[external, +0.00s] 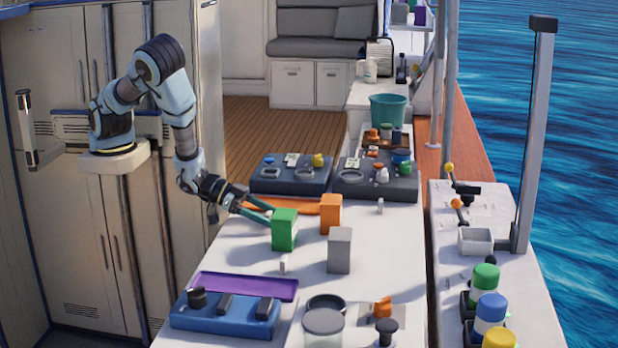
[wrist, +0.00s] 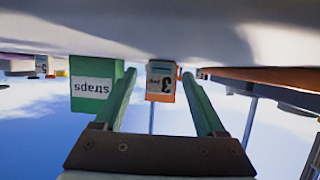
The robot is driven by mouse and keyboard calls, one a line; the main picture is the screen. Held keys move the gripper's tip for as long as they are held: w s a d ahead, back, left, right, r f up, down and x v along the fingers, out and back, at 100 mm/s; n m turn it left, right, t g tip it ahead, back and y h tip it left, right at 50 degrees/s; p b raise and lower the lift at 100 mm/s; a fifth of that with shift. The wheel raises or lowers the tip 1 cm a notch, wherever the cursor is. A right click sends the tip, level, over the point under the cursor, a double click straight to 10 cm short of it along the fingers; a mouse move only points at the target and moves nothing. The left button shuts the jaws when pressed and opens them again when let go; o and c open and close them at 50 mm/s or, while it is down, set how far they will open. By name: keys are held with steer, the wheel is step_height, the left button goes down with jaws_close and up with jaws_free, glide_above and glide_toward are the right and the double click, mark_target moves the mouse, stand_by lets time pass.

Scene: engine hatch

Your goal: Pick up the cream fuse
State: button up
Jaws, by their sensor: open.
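My gripper (external: 268,214) is open, reaching low over the white counter from the left, beside the green box (external: 285,229). In the wrist view, which looks upside down, my gripper (wrist: 159,78) shows both fingers apart with nothing held. A small pale block with printed lettering (wrist: 161,82), maybe the cream fuse, appears between the fingertips, with orange around its edges. I cannot tell its distance. The green box marked "straps" (wrist: 95,88) is just left of the fingers there. In the external view, small cream pieces stand at the front (external: 283,264) and back right (external: 380,206).
An orange box (external: 331,214) and a grey box (external: 340,250) stand near the green one. A purple tray (external: 243,286) and a blue panel (external: 225,316) lie at the front left. Dark panels (external: 290,175) stand at the back. The counter's right side is fairly clear.

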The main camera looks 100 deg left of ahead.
steer(key=shift+c, duration=0.3)
jaws_close()
stand_by(0.3)
